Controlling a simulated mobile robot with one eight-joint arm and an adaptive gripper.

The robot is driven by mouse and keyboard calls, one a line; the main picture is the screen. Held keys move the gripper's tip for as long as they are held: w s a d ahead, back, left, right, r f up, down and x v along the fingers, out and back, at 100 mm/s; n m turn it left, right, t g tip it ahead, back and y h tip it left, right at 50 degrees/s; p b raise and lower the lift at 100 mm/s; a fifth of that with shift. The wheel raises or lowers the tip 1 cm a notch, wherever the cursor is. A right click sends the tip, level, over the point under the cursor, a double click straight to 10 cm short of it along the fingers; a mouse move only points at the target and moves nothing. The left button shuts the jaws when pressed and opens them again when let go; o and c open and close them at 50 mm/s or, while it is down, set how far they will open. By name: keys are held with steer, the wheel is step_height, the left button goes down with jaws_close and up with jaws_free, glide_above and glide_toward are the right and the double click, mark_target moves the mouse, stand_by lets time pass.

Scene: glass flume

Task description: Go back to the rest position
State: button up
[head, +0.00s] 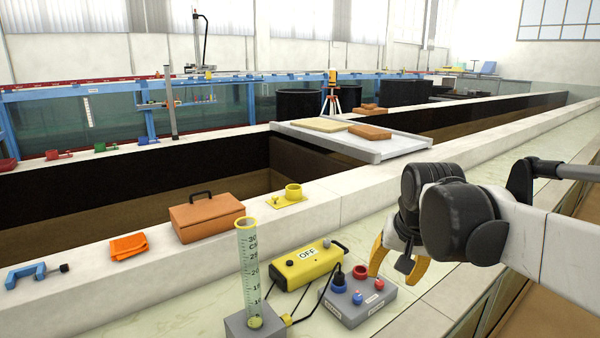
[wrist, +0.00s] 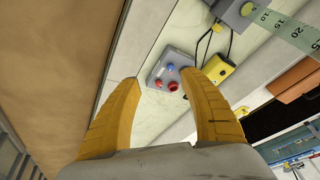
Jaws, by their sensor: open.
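My gripper (head: 398,268) has yellow fingers and is open and empty. In the head view it hangs over the pale counter at the right, just right of and above a grey control box (head: 358,298) with red and blue knobs. In the wrist view the two spread fingers (wrist: 160,88) frame the counter, and the control box (wrist: 168,72) shows between their tips. Nothing lies in the fingers. My arm reaches in from the right edge of the head view.
A yellow box marked OFF (head: 308,262) and an upright measuring cylinder (head: 248,275) stand left of the control box. An orange case (head: 206,218), an orange cloth (head: 128,246) and a blue clamp (head: 30,274) lie on the ledge. Bare counter (head: 490,180) extends behind my arm.

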steer(key=s+f+n+t, duration=0.1)
steer(key=s+f, duration=0.2)
steer(key=s, duration=0.5)
steer(key=s+f+n+t, duration=0.1)
steer(key=s+f+n, duration=0.1)
steer(key=s, duration=0.7)
steer(key=shift+s+f+t, duration=0.2)
steer(key=shift+f+t, duration=0.2)
steer(key=shift+f, duration=0.4)
